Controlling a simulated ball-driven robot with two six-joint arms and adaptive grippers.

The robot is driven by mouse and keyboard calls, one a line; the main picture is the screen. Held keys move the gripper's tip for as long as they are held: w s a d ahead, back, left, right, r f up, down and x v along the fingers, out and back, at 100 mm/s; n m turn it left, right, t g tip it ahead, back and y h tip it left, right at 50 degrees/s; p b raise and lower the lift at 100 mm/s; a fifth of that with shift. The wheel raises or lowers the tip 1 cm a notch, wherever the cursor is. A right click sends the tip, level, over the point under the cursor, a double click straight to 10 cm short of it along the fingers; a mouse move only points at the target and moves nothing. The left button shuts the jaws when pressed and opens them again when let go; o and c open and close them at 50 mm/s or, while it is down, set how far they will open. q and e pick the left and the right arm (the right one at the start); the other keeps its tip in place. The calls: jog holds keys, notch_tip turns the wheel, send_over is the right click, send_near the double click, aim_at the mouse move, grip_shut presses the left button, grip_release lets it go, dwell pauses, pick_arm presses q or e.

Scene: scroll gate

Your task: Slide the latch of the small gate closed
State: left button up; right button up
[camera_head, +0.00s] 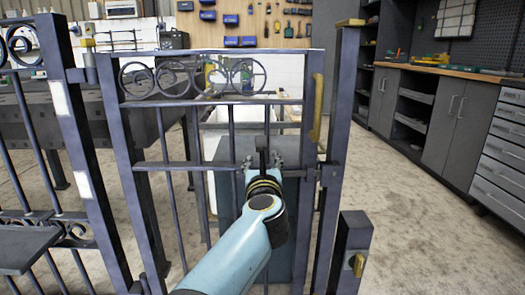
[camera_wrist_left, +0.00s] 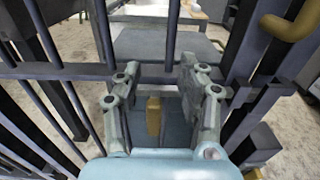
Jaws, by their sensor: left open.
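The small gate (camera_head: 208,164) is a dark metal leaf with scroll rings on top and upright bars. A curved brass handle (camera_head: 318,105) is on its right side; it also shows in the left wrist view (camera_wrist_left: 290,24). A small upright brass piece (camera_wrist_left: 153,115), perhaps the latch knob, shows between the fingers of my left gripper (camera_wrist_left: 158,100). In the head view that gripper (camera_head: 263,162) is open at the middle rail, and its arm hides part of the gate. Whether the fingers touch the brass piece cannot be told. My right gripper is out of view.
A gate post (camera_head: 345,120) stands right of the gate, with a shorter post (camera_head: 352,250) bearing a brass fitting in front. A fence panel (camera_head: 75,140) stands at the left. Grey cabinets (camera_head: 435,120) line the right wall. Open concrete floor (camera_head: 425,220) lies at the right.

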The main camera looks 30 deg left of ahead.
pick_arm(q)
notch_tip(320, 180, up, 5)
dwell(0.5)
jog(key=shift+d+r, duration=0.1)
